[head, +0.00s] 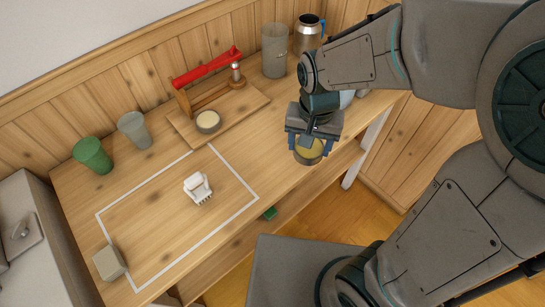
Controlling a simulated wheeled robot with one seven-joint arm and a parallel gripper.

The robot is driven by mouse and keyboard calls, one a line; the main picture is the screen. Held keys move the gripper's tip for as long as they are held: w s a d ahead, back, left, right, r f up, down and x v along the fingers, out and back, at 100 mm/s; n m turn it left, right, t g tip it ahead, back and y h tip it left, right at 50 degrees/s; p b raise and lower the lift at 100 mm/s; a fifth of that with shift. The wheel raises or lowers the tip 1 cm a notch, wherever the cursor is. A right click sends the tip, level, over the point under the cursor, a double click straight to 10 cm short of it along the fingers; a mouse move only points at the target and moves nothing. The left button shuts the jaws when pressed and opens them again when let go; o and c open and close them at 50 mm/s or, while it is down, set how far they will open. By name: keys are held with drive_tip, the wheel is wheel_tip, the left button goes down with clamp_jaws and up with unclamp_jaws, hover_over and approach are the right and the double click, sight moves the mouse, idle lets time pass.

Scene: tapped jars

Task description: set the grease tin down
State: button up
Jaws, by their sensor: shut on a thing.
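The grease tin (309,152), a short round tin with a yellow top, is in my gripper (308,146). The blue fingers are shut on its sides. The tin shows near the front edge at the right of the wooden table (165,232); how high it is held cannot be told. My gripper and wrist hide part of the table behind the tin.
A wooden board (242,112) holds a similar pale-topped tin (208,121) and a red-handled tool (207,68). A white outline surrounds a small white object (197,187). Green (93,155) and grey (134,130) cups, a grey block (109,262), a clear jar (275,50) and a metal jug (308,34) stand around.

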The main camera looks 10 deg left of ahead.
drive_tip(key=a+f, duration=0.2)
drive_tip(key=a, duration=0.1)
drive_tip(key=w+a+f, duration=0.1)
drive_tip(key=a+f, duration=0.1)
drive_tip(key=a, duration=0.2)
drive_tip(key=a+f, duration=0.2)
drive_tip(key=a, duration=0.1)
drive_tip(key=shift+w+a+f, duration=0.15)
drive_tip(key=shift+a, duration=0.15)
drive_tip(key=shift+f, duration=2.05)
drive_tip(key=shift+f, duration=0.2)
drive_tip(key=o, duration=1.3)
wheel_tip(320, 180, up, 12)
drive_tip(key=shift+r+p, duration=0.2)
drive_tip(key=shift+p, duration=0.4)
